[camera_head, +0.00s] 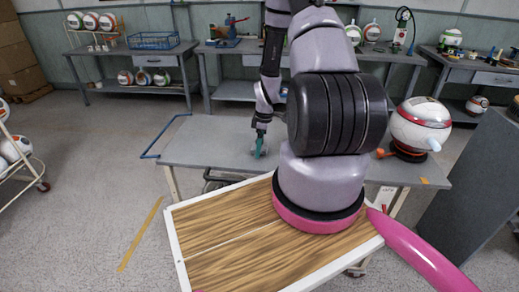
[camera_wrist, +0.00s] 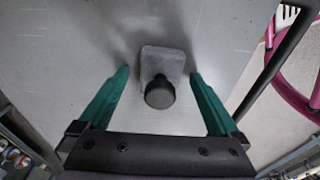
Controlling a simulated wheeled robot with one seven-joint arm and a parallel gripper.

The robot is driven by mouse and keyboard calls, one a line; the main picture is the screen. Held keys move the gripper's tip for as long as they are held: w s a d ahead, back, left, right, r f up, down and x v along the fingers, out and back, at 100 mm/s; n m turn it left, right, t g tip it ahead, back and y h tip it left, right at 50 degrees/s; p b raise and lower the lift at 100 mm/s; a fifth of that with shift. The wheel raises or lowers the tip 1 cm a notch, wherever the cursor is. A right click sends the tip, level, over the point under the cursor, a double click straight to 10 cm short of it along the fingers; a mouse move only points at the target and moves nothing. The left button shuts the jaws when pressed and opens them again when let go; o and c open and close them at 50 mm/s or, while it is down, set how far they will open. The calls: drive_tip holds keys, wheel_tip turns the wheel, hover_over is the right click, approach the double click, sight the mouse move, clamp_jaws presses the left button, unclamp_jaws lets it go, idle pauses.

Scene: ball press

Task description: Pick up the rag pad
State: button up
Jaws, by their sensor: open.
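The rag pad (camera_wrist: 163,58) is a grey, rounded rectangular pad with a round black knob (camera_wrist: 160,95), lying on the grey table. In the wrist view it sits between the two teal fingers of my gripper (camera_wrist: 160,74), with a gap on each side. The knob is at the pad's near end. In the head view my gripper (camera_head: 259,150) points down at the grey table (camera_head: 205,145); the pad there is too small to tell apart from the fingers. My gripper is open and holds nothing.
A blue rail (camera_head: 160,152) edges the table's left end. Workbenches with balls and a blue crate (camera_head: 153,40) line the back wall. The tabletop left of my gripper is clear.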

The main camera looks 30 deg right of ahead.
clamp_jaws()
drive_tip(key=shift+r, duration=5.05)
